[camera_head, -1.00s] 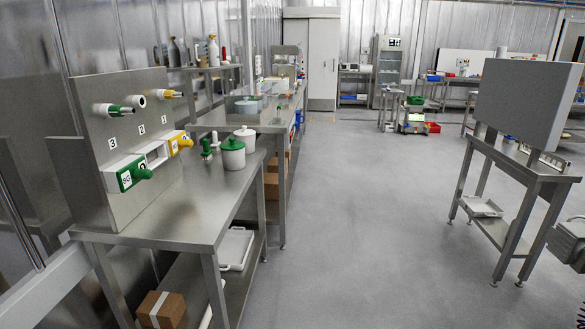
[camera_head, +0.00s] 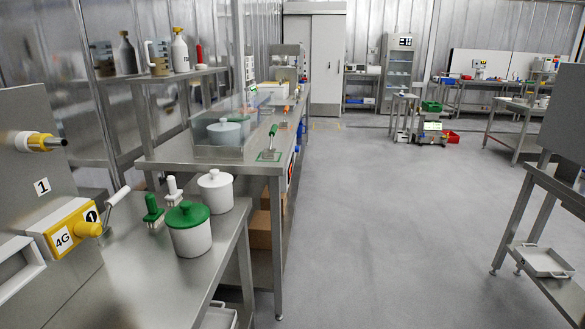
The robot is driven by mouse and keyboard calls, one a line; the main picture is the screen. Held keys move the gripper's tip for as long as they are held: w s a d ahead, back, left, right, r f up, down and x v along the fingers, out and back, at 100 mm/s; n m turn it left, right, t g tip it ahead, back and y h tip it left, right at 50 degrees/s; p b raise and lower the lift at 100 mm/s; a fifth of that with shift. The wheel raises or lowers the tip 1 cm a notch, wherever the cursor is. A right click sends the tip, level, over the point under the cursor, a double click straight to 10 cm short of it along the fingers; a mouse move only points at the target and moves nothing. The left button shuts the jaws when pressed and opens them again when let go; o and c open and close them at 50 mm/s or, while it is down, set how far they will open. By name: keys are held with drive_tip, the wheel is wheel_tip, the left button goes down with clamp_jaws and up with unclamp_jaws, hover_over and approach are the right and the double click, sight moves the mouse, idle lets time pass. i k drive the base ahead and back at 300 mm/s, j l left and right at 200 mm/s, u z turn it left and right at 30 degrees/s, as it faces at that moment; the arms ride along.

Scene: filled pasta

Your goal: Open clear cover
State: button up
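A clear, box-like cover (camera_head: 204,116) stands on the second steel table, left of the picture's middle. Its see-through walls are faint against the bench, and its lid and hinge cannot be made out. A grey-blue lidded pot (camera_head: 224,132) shows through it. The cover looks shut, but the reflections make this hard to tell. My gripper is not in view, so its place relative to the cover is hidden.
The near bench (camera_head: 150,275) on the left holds a green-lidded white pot (camera_head: 189,232), a white pot (camera_head: 215,193) and small handled tools. A yellow-handled panel (camera_head: 40,200) stands at the left edge. The grey floor (camera_head: 385,240) ahead is clear. A steel stand (camera_head: 545,200) is at right.

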sight(248, 112)
drive_tip(key=i, duration=1.85)
